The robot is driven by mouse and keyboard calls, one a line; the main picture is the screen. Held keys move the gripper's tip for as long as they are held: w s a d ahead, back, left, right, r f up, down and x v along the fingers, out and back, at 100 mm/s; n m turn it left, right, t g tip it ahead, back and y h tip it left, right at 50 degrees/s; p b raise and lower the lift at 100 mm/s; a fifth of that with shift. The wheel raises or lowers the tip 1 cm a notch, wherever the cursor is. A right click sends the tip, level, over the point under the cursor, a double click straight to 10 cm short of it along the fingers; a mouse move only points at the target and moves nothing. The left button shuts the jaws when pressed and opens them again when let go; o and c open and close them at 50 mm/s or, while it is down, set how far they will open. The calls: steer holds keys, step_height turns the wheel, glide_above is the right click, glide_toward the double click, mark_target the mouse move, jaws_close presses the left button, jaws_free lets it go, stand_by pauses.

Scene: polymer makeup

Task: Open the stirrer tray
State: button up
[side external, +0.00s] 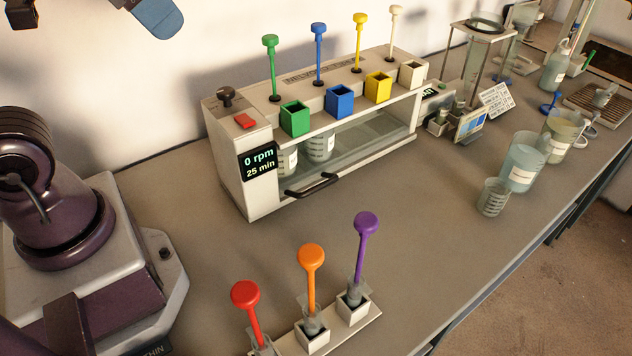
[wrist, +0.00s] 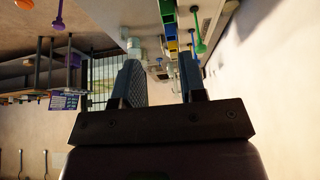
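The stirrer machine (side external: 235,180) is a long pale box on the bench with a clear front. A black bar handle (side external: 312,185) sits low on its front, at the stirrer tray. The tray looks pushed in. Two beakers (side external: 320,145) stand inside at the left. The display (side external: 258,161) reads 0 rpm and 25 min. My gripper (wrist: 159,58) is open and empty in the wrist view, its two blue-grey fingers apart. In the side external view only a blue-grey part of it seems to show at the top edge, high above the bench and away from the handle.
Green (side external: 270,65), blue, yellow and white stirrers stand on top of the machine. A rack (side external: 334,340) with red, orange and purple stirrers (side external: 365,250) stands in front. Beakers (side external: 525,160) are at the right. Bench between machine and rack is clear.

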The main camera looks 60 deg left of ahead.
steer(key=w+a+f+m+g+y, duration=0.1)
steer(key=w+a+g+y, duration=0.1)
steer(key=w+y, duration=0.15)
steer(key=m+t+y, duration=0.6)
steer(key=t+y, duration=0.2)
glide_above(319, 187)
steer(key=f+v, duration=0.1)
steer(key=v, duration=0.3)
step_height(319, 187, down, 26)
steer(key=f, duration=0.7)
steer(key=shift+s+f, duration=0.25)
steer(key=shift+f, duration=0.1)
steer(key=x, duration=0.3)
steer(key=shift+w+a+f, duration=0.1)
steer(key=shift+w+a, duration=0.1)
steer(key=shift+w, duration=0.1)
steer(key=shift+w+a+f, duration=0.1)
steer(key=shift+w+a, duration=0.3)
steer(key=shift+w, duration=0.05)
